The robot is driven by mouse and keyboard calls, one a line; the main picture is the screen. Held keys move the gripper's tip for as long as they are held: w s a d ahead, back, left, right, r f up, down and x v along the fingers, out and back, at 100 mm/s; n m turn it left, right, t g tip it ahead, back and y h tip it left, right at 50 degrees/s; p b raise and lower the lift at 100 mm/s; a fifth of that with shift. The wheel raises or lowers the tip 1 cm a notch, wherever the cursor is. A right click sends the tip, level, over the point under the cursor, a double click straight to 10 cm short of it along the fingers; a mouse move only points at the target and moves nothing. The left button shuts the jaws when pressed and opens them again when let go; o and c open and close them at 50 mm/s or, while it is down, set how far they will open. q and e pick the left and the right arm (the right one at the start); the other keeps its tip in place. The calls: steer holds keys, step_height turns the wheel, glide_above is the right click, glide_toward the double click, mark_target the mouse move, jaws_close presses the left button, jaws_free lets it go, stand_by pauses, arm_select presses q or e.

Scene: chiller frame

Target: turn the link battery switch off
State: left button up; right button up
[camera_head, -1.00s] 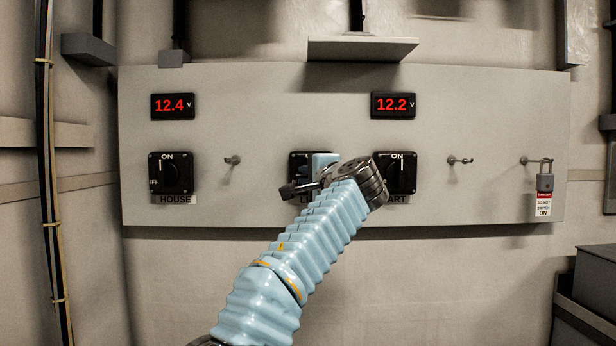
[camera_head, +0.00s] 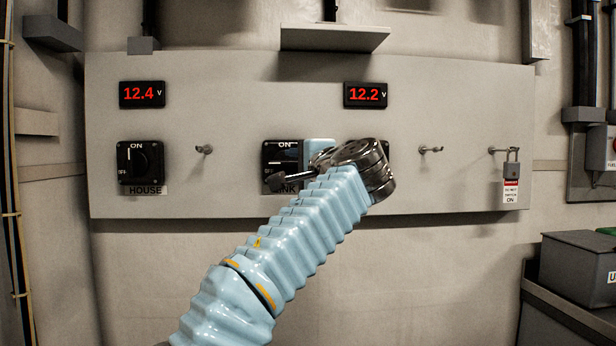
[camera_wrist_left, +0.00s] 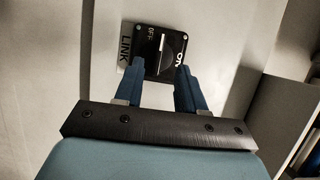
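The link battery switch (camera_head: 281,158) is a black plate on the grey panel, its right side and lower label partly covered by my left gripper. Its white pointer line lies horizontal, with ON above it. The gripper (camera_head: 318,148) also shows in the head view. My right gripper is not in view.
The house switch (camera_head: 140,162) is at the left, set to ON. Another switch is almost hidden behind my left wrist. Hooks (camera_head: 204,149) stick out of the panel, one holding a padlock (camera_head: 512,168) with a tag. A grey shelf (camera_head: 335,38) juts out above.

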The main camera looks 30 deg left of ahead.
arm_select(q)
steer(key=v, duration=0.6)
steer(key=shift+a+b, duration=0.1)
steer(key=shift+b, duration=0.25)
